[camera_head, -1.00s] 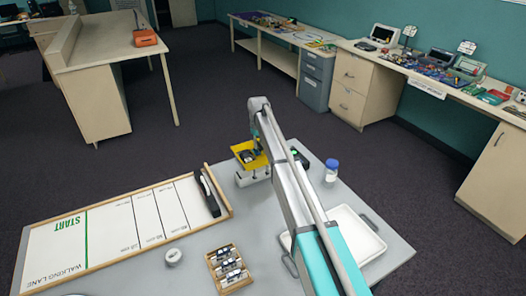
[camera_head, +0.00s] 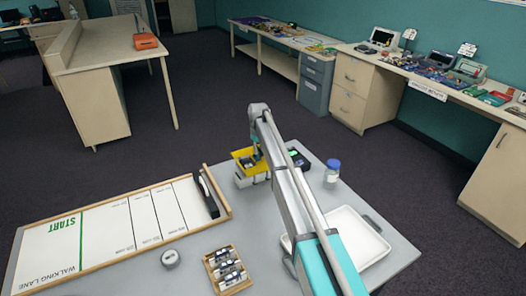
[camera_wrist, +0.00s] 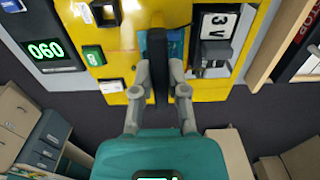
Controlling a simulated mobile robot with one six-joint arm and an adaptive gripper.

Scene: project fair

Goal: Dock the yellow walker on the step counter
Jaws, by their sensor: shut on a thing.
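The yellow walker (camera_head: 243,153) is at the far edge of the grey table in the head view, with pale grey blocks below its body. Its yellow top fills much of the wrist view (camera_wrist: 118,40). My gripper (camera_wrist: 161,88) is shut on a dark upright piece at the middle of the walker. The step counter (camera_head: 299,158), a black box with a green display, is right of the walker, partly behind my arm. It also shows at the upper left of the wrist view (camera_wrist: 40,45) with green digits. I cannot tell whether the walker touches the table or the counter.
The walking lane board (camera_head: 110,235) with its wooden rim lies left, a dark bar at its end. A battery tray (camera_head: 228,268), a grey round piece (camera_head: 170,258), a blue-capped jar (camera_head: 332,171) and a white tray (camera_head: 350,240) share the table.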

